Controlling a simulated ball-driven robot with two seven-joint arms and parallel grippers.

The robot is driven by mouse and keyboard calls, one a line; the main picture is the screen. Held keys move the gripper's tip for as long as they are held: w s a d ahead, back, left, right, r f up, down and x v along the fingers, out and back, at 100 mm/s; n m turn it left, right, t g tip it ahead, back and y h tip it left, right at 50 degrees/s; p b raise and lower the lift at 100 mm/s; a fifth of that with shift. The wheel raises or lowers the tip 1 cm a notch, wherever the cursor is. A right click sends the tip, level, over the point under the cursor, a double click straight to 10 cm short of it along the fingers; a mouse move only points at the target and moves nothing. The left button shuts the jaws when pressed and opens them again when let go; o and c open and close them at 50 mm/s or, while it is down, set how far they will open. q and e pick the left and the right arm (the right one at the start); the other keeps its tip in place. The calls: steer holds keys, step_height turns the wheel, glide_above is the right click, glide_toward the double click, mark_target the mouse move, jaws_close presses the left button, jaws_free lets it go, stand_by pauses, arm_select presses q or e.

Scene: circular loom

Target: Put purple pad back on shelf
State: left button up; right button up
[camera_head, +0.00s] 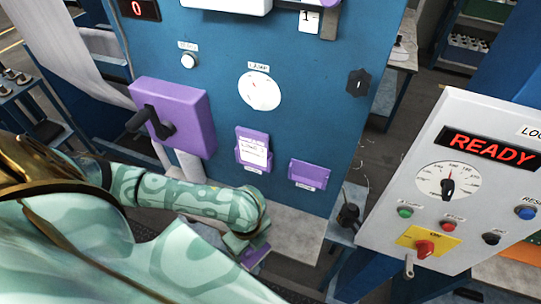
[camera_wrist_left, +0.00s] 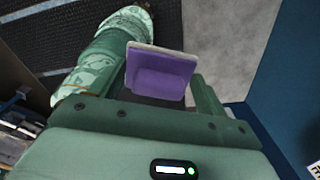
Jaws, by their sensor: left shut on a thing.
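A small purple pad (camera_wrist_left: 160,75) with a pale edge sits between the fingers of my left gripper (camera_wrist_left: 166,88) in the left wrist view. The gripper is shut on it. In the head view the left gripper (camera_head: 248,243) is low in front of the blue panel, below the purple holders, and a bit of the pad (camera_head: 256,257) shows under it. One purple holder (camera_head: 253,150) on the panel carries a white card. The other purple holder (camera_head: 309,174), to its right, looks empty. I cannot tell which is the shelf. My right gripper is not in view.
The blue panel (camera_head: 330,110) also bears a purple box (camera_head: 185,105) with a black crank, a white dial (camera_head: 260,91) and a black knob (camera_head: 357,82). A grey control box (camera_head: 460,190) reading READY stands at the right. A pale surface (camera_head: 300,232) lies below the panel.

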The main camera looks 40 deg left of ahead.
arm_select(q)
steer(key=w+a, duration=0.1)
steer(key=w, duration=0.2)
steer(key=w+f, duration=0.1)
steer(key=w, duration=0.3)
steer(key=w+a+f, duration=0.1)
steer(key=w, duration=0.3)
steer(key=shift+w+a+f, duration=0.1)
steer(key=shift+w+a, duration=0.15)
steer(key=shift+a, duration=0.1)
steer(key=shift+f, duration=0.55)
steer(key=f, duration=0.3)
steer(key=shift+w+a+f, duration=0.1)
steer(key=shift+w+f, duration=0.1)
steer(key=shift+f, duration=0.15)
steer(key=o, duration=1.1)
step_height(320, 180, up, 12)
steer(key=shift+a+p, duration=0.1)
steer(key=shift+p, duration=0.85)
